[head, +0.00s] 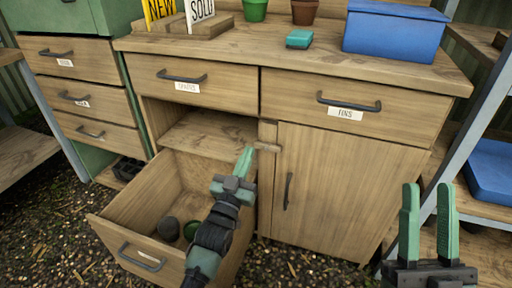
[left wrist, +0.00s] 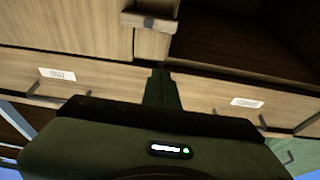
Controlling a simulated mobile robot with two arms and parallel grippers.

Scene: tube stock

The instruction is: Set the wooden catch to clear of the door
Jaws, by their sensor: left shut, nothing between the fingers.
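The wooden catch (head: 267,147) is a small bar lying level on the post left of the cupboard door (head: 345,190), just under the drawers. Its right end overlaps the door's top left edge. The door is closed and has a dark handle. In the left wrist view, seen upside down, the catch (left wrist: 150,21) crosses the door's edge. My left gripper (head: 245,158) is shut and empty, its tips just left of the catch; I cannot tell whether they touch. Its fingers also show in the left wrist view (left wrist: 160,88). My right gripper (head: 428,190) is open and empty at the lower right.
An open lower drawer (head: 120,225) with pots in it juts out below my left arm. Above it is an empty shelf space (head: 210,135). Closed drawers (head: 345,100) sit above the door. A grey shelf frame (head: 440,130) stands at the right.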

